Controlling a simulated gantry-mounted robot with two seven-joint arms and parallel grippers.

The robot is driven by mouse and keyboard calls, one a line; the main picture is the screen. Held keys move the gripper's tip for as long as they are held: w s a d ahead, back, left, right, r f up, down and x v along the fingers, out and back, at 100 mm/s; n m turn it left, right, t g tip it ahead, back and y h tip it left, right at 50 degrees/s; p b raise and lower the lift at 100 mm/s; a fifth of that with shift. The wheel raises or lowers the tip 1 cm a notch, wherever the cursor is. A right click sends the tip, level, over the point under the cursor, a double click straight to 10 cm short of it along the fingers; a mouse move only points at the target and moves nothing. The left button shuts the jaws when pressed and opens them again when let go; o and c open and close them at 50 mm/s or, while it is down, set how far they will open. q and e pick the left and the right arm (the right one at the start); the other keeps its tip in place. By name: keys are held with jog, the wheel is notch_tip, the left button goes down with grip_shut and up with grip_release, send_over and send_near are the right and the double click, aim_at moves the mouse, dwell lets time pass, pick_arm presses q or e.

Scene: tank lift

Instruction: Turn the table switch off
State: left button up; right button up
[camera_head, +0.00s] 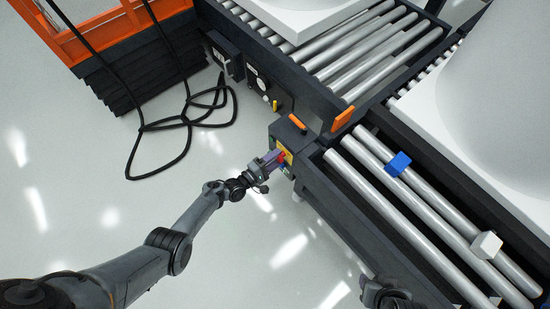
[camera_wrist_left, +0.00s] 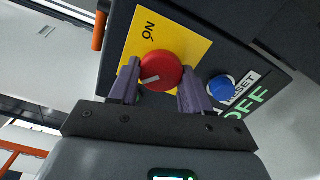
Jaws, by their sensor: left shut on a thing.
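The table switch is a red round knob (camera_wrist_left: 162,70) with a pale mark on a yellow plate (camera_wrist_left: 196,42), on the dark control box (camera_head: 287,134) at the conveyor's corner. Lettering beside the knob is rotated in the left wrist view, and green "OFF" letters show at the right. My left gripper (camera_head: 274,160) reaches the box from the left. Its two purple fingers are shut on the red knob, one on each side. They partly cover the knob in the head view. A dark part of my right arm (camera_head: 384,296) shows at the bottom edge; its finger state cannot be seen.
A blue reset button (camera_wrist_left: 221,88) sits close beside the right finger. An orange piece (camera_head: 298,122) tops the box. Roller conveyors (camera_head: 400,215) with a blue block (camera_head: 398,164) and a white block (camera_head: 486,245) lie right. Black cables (camera_head: 180,125) loop on the clear floor.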

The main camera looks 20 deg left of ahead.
pick_arm(q)
jog(key=o, duration=1.1)
jog(key=shift+c, duration=0.2)
jog(key=shift+s, duration=0.15)
jog(key=p+v, duration=0.4)
jog(key=v, duration=0.6)
jog(key=shift+s+a, duration=0.2)
jog(key=shift+s, duration=0.05)
